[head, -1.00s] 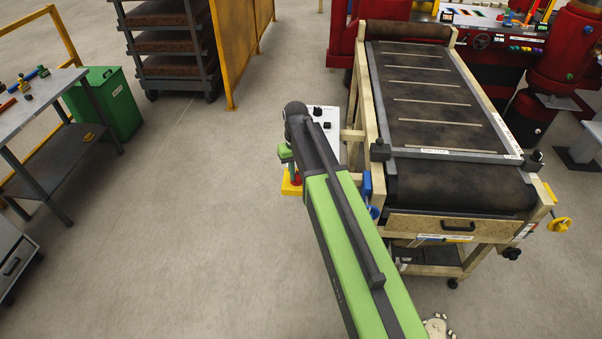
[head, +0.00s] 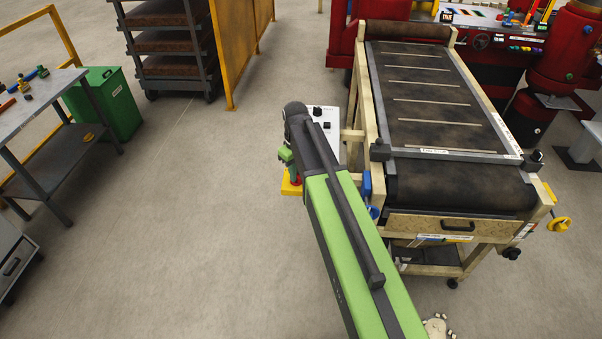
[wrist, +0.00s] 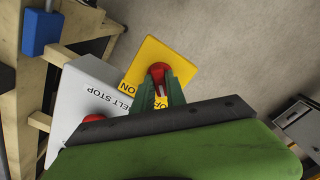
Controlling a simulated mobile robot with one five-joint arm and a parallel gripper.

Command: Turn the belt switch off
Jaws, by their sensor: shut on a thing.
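The belt switch is a red knob (wrist: 157,70) on a yellow plate (wrist: 185,58) with ON lettering and a second, partly covered word beside it. In the wrist view my gripper (wrist: 162,82) has its green fingers on either side of the knob, shut on it. The fingers cover part of the knob, so its exact setting is hard to read. In the head view the yellow plate (head: 289,188) shows below my gripper (head: 293,173), left of the conveyor (head: 430,100); my arm hides part of it.
A white box (wrist: 85,82) marked BELT STOP, with a red button (wrist: 95,118), sits close beside the yellow plate. The conveyor's wooden frame and a blue part (wrist: 40,32) are near. Open floor lies to the left, before a green bin (head: 103,105) and a work table (head: 40,100).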

